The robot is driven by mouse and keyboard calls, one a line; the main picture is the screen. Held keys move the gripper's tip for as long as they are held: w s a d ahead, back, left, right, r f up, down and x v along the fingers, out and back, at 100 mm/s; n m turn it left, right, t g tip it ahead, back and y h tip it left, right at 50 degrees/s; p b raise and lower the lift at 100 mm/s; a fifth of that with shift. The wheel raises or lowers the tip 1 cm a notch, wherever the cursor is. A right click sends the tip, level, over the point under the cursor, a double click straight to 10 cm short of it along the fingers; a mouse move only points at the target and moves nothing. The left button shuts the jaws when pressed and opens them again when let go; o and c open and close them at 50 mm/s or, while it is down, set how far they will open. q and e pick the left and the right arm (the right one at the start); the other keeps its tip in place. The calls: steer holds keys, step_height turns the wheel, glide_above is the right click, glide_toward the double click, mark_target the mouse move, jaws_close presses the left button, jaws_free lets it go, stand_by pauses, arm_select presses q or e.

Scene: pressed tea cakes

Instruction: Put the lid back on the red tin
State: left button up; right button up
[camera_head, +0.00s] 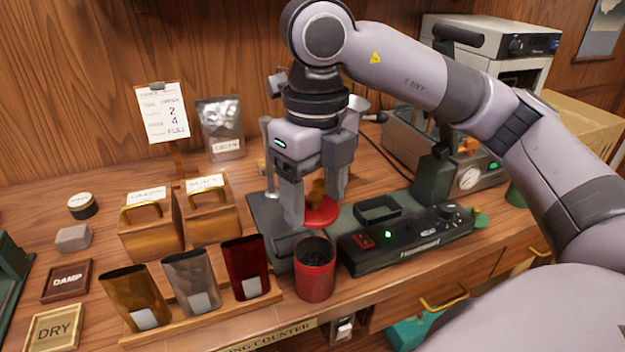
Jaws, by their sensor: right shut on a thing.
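The red tin (315,277) stands upright and open near the front of the counter, with dark contents showing inside. My right gripper (318,198) points down above and just behind the tin. It is shut on the brass-coloured knob of the red lid (322,213). The lid hangs roughly level, apart from the tin, over the area by the black device. The gripper's fingers partly hide the knob. My left gripper is not in view.
A black device (405,240) stands right of the tin. A wooden rack (205,317) with gold, silver and dark red pouches stands close on the left. Two wooden boxes (150,228) and a silver bag (220,128) are behind. DRY and DAMP plaques lie far left.

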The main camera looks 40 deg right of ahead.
steer(key=shift+f+b, duration=2.2)
steer(key=shift+f, duration=1)
steer(key=shift+b, duration=0.35)
steer(key=shift+f+b, duration=0.15)
steer(key=shift+b, duration=0.3)
steer(key=o, duration=1.3)
